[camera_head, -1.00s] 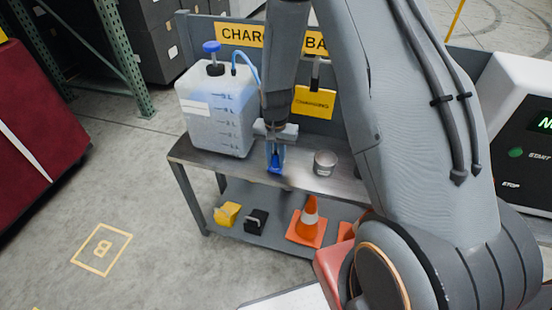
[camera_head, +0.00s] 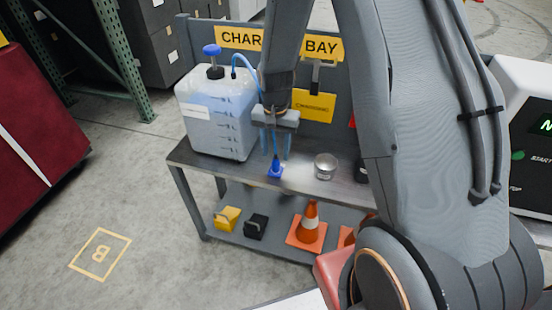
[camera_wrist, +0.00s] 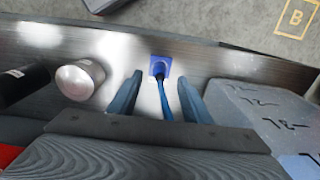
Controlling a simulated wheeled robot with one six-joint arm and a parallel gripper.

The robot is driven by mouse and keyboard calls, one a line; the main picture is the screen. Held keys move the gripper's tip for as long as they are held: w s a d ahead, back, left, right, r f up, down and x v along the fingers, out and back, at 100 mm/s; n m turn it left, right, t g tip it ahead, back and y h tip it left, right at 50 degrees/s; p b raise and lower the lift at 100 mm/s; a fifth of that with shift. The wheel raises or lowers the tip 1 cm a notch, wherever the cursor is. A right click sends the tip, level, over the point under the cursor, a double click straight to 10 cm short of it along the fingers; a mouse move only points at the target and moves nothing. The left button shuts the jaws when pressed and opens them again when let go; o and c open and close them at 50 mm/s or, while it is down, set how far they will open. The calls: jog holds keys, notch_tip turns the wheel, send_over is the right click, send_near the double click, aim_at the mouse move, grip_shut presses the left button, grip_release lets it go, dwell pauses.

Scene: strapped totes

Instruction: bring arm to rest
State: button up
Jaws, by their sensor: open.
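My gripper (camera_head: 275,143) hangs over the metal bench, fingers pointing down. In the wrist view its two blue fingers (camera_wrist: 157,98) are spread apart with nothing held between them. A small blue nozzle on a square base (camera_head: 275,169) stands on the bench just below the fingers. In the wrist view the nozzle (camera_wrist: 159,68) and its blue hose show between and beyond the fingertips. My arm covers the right part of the bench in the head view.
The bench (camera_head: 205,163) bears a translucent jug (camera_head: 217,115) left of my gripper and a small metal cup (camera_head: 325,166) to the right. An orange cone (camera_head: 309,225) and yellow and black blocks are on the lower shelf. A red-covered load (camera_head: 40,125) stands left. Floor in front is clear.

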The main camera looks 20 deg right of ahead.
jog(key=shift+r, duration=0.8)
jog(key=shift+s+r, duration=0.1)
jog(key=s+r+n, duration=0.3)
jog(key=s+r, duration=0.3)
jog(key=s, duration=0.4)
jog(key=s+r+n, duration=0.3)
jog(key=s+r, duration=0.4)
jog(key=s, duration=0.2)
jog(key=shift+s+n, duration=0.35)
jog(key=shift+n, duration=0.05)
jog(key=shift+d, duration=0.1)
jog(key=c, duration=0.3)
